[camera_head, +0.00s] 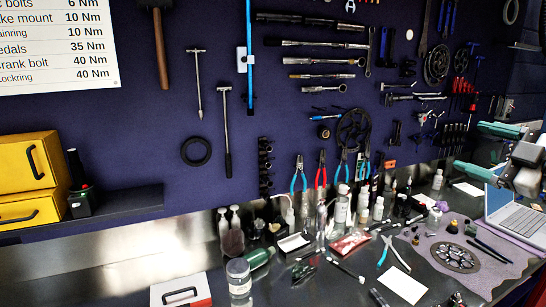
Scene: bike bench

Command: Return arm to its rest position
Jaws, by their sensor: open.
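My gripper (470,147) shows at the right edge of the head view, raised above the bench. Its two teal-tipped fingers point left and stand well apart, with nothing between them. The arm behind it runs out of the picture to the right, so most of it is hidden. Behind the gripper is the dark pegboard wall (290,110). Below it are a laptop (518,212) and a grey mat (492,272) on the bench.
The metal bench (330,290) is crowded with bottles, pliers (387,252), a white card (403,284) and a glass jar (239,279). A chainring (455,257) lies on the mat. Yellow drawers (28,180) stand on a shelf at the left. Tools hang along the wall.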

